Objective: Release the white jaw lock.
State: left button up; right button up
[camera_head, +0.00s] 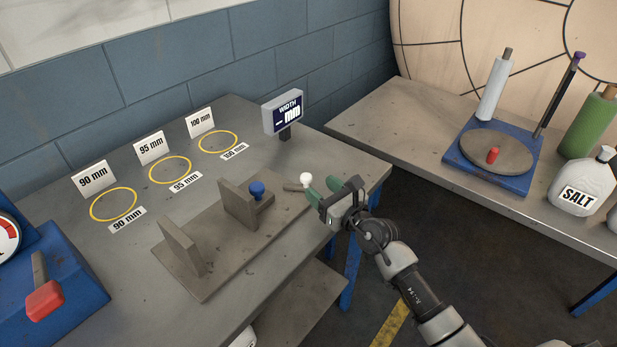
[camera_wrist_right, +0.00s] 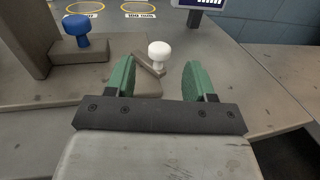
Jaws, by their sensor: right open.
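The white jaw lock is a small lever with a white round knob (camera_head: 306,179) at the right end of the grey jaw fixture (camera_head: 222,252). In the right wrist view the white knob (camera_wrist_right: 159,50) stands upright on its grey arm, ahead of and between my fingers. My right gripper (camera_head: 328,191) is open and empty, its green fingertips just right of the white knob in the head view. It also shows in the right wrist view (camera_wrist_right: 160,82). A blue knob (camera_head: 257,189) sits beside the upright jaw plate (camera_head: 238,206). My left gripper is not in view.
A width display (camera_head: 284,112) reading "– mm" stands behind the fixture. Yellow rings (camera_head: 170,170) with size signs lie at the back left. A blue box with a red lever (camera_head: 45,300) is at the left. A second table (camera_head: 430,125) stands right, across a gap.

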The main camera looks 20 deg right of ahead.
aim_at(310, 179)
jog(key=x, duration=0.5)
jog(key=shift+w+a, duration=0.1)
jog(key=shift+w, duration=0.1)
